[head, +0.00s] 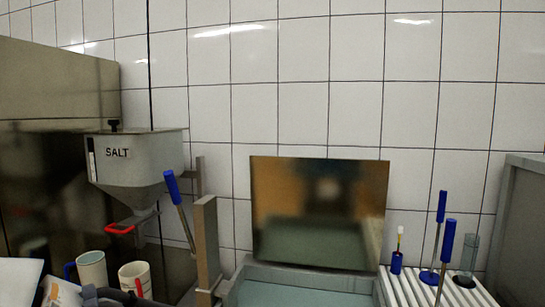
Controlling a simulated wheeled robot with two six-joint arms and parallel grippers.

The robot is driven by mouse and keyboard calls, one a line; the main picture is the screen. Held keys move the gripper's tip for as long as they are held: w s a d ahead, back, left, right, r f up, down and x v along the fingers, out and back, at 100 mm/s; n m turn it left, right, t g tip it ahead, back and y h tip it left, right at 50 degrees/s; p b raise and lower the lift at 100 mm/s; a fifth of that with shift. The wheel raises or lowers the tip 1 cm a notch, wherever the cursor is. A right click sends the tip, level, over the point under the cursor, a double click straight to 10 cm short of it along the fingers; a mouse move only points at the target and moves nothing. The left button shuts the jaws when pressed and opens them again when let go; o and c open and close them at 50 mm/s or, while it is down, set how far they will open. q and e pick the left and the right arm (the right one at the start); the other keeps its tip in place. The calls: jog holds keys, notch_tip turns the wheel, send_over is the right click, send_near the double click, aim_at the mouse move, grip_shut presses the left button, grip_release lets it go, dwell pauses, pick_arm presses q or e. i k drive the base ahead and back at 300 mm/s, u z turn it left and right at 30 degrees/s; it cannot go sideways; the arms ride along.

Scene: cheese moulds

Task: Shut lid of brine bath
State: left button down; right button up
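The brine bath (298,268) is a grey-rimmed basin at the bottom centre, cut off by the lower edge, with pale greenish liquid inside. Its lid (320,210), a shiny reflective metal panel, stands up at the back of the bath, tilted slightly and close to the tiled wall. The lid is open. Neither of my grippers can be made out in the head view. A dark grey shape at the bottom left edge is too cut off to identify.
A salt hopper (138,165) with a red handle hangs at left, above two mugs (91,270) (134,281). A blue-handled tool (172,187) leans by a metal post (207,245). A white ribbed rack (425,290) with blue-handled tools (447,240) stands right of the bath.

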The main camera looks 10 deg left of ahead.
aim_at(322, 212)
jog(key=z, duration=0.25)
jog(key=i, duration=1.1)
jog(key=u, duration=0.25)
